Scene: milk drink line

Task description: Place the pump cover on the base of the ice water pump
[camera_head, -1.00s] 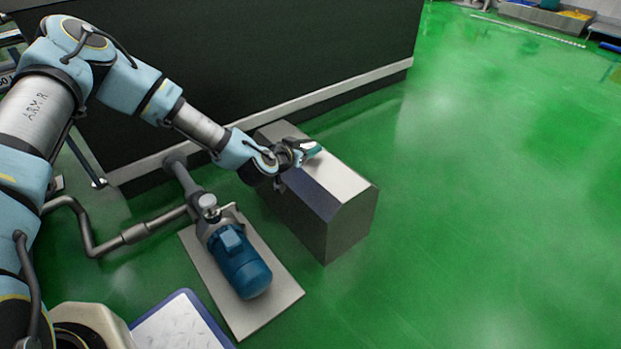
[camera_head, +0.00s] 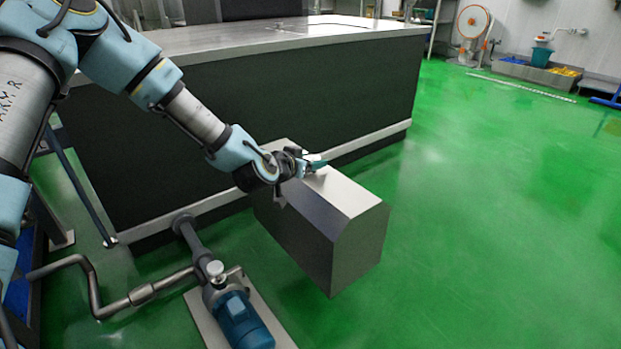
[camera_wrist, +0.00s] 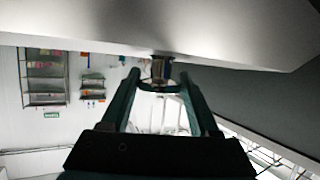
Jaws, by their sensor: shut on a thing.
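The pump cover (camera_head: 328,216) is a grey metal box with a sloped edge, held upright beside the pump and apparently above the floor. My gripper (camera_head: 314,164) is shut on its top. In the wrist view, my gripper's fingertips (camera_wrist: 158,84) meet around a small metal handle (camera_wrist: 161,68) under the broad pale cover surface (camera_wrist: 110,28). The ice water pump (camera_head: 243,322), with a blue motor, stands uncovered on its flat base (camera_head: 276,333) at lower left of the cover. The front of the base is cut off by the frame edge.
A dark counter (camera_head: 300,95) with a steel top stands close behind the cover. A grey pipe (camera_head: 95,290) runs from the pump to the left, and another joins the counter. Green floor (camera_head: 490,220) is clear on the right. A fan (camera_head: 473,22) stands far back.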

